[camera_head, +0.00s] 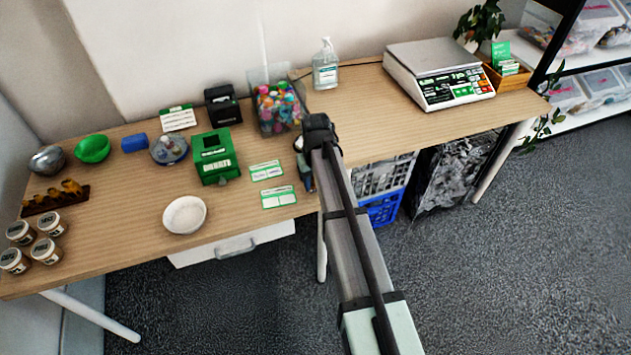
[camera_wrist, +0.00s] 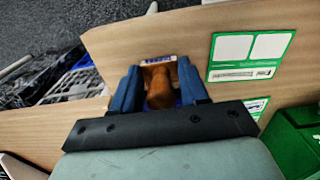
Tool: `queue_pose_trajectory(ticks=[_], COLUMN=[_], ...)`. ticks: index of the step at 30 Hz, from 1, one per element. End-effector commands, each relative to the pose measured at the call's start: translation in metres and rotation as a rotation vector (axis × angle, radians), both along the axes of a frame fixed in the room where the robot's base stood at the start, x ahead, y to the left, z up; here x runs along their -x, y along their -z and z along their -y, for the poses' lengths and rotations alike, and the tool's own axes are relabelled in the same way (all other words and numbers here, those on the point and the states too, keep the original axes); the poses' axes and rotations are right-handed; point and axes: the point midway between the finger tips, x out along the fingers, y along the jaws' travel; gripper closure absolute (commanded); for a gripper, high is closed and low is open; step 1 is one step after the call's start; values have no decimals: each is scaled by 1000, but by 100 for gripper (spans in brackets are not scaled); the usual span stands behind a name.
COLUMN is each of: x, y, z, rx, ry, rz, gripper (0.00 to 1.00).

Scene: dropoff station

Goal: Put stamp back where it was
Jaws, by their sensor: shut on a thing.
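The stamp (camera_wrist: 159,82) has a brown wooden handle and a pale base with blue marks. It sits between the two blue fingers of my gripper (camera_wrist: 158,88) in the wrist view, which are shut on it. In the head view my gripper (camera_head: 306,178) is over the table's front edge, right of two green-and-white cards. My own arm hides most of the stamp there. I cannot tell whether the stamp touches the wooden table (camera_head: 240,222).
The upper card (camera_head: 266,170) and lower card (camera_head: 278,196) lie left of my gripper. A green box (camera_head: 215,158), a white bowl (camera_head: 185,215) and a clear bin of colourful items (camera_head: 278,106) stand around them. A scale (camera_head: 437,75) is at right. Bare tabletop shows near the front.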

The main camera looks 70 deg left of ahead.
Motion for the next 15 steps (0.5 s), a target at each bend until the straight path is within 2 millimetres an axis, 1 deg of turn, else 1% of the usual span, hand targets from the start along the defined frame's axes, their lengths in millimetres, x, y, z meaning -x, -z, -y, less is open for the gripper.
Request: queue_pose_trajectory(ticks=[2, 14, 15], x=[0, 0, 0], y=[5, 9, 8], z=[0, 0, 0], rx=[0, -1, -1], ry=[0, 0, 0], rz=[0, 0, 0], gripper=[76, 76, 52])
